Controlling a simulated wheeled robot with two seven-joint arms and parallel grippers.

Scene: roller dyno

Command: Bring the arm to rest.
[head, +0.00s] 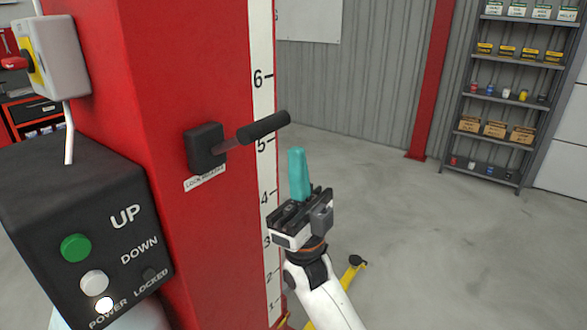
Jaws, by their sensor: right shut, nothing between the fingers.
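My right gripper (299,173) is in the middle of the head view, its teal fingers pointing up and closed together with nothing between them. My right arm comes up from the bottom. The gripper appears just below and right of the black handle of the lock release lever (264,127), with a visible gap in the picture. The lever sticks out from a black housing (205,148) on the red post (185,60). My left gripper is not in view.
A black control box (75,200) with UP and DOWN buttons and a lit POWER lamp stands at left. Above it is a grey switch box (52,55). A stocked shelf (505,100) stands at the back right. The floor (430,230) right of my arm is mostly clear.

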